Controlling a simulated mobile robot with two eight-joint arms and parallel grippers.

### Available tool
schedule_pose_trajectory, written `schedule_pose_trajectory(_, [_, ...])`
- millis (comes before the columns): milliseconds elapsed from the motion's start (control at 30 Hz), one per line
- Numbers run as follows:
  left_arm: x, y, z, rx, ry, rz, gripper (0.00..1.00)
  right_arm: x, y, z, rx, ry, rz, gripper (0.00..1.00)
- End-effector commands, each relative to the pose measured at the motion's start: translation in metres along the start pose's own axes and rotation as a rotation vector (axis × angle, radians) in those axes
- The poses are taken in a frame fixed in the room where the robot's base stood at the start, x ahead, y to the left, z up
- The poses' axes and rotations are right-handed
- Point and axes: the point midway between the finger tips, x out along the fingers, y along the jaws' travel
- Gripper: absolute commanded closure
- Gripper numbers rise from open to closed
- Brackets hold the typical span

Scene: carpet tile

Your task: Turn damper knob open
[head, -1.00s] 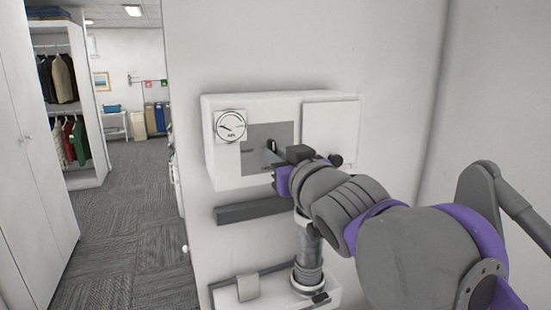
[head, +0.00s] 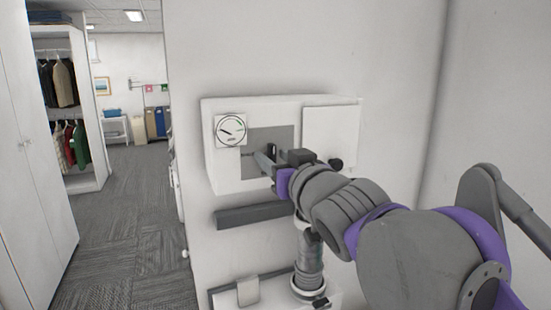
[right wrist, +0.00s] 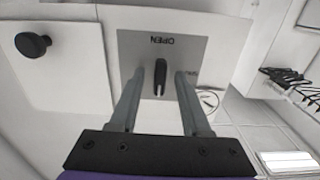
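The damper knob is a small black lever (head: 272,148) on a grey plate (head: 254,137) set in a white wall box. In the right wrist view the knob (right wrist: 161,76) stands with its long side upright in the picture. An upside-down "OPEN" label (right wrist: 162,41) is above it on the plate. A second label at the plate's right is partly hidden by a finger. My right gripper (right wrist: 160,74) is open, with one finger on each side of the knob and a gap on both sides. It also shows in the head view (head: 271,162). My left gripper is out of view.
A round gauge (head: 231,130) is left of the plate. A white panel (head: 330,132) with a black round knob (head: 336,164) is at the right. A dark grey bar (head: 250,212) and a pipe (head: 309,260) are below. Open carpeted floor (head: 130,200) lies left.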

Motion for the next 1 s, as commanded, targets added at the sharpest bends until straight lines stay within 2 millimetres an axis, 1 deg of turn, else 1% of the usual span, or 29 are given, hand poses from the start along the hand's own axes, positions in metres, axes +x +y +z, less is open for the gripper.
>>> schedule_pose_trajectory(167, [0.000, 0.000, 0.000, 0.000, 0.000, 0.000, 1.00, -0.002, 0.000, 0.000, -0.001, 0.000, 0.000, 0.53])
schedule_pose_trajectory(267, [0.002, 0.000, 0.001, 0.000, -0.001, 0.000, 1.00, -0.010, 0.000, 0.000, -0.001, 0.000, 0.000, 0.53])
schedule_pose_trajectory(367, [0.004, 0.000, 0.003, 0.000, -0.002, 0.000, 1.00, -0.026, 0.000, 0.001, -0.002, -0.001, 0.001, 0.53])
schedule_pose_trajectory(600, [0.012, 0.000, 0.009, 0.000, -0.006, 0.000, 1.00, -0.075, 0.000, 0.002, -0.001, 0.000, 0.001, 0.53])
schedule_pose_trajectory(700, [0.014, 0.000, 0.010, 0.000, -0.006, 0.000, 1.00, -0.091, 0.000, 0.001, -0.001, 0.000, 0.000, 0.53])
schedule_pose_trajectory(833, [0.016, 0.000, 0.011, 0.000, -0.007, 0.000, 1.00, -0.104, 0.000, 0.001, -0.002, 0.000, 0.001, 0.53])
schedule_pose_trajectory(1000, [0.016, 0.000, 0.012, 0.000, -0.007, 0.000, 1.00, -0.109, 0.000, 0.000, 0.000, 0.000, 0.000, 0.53])
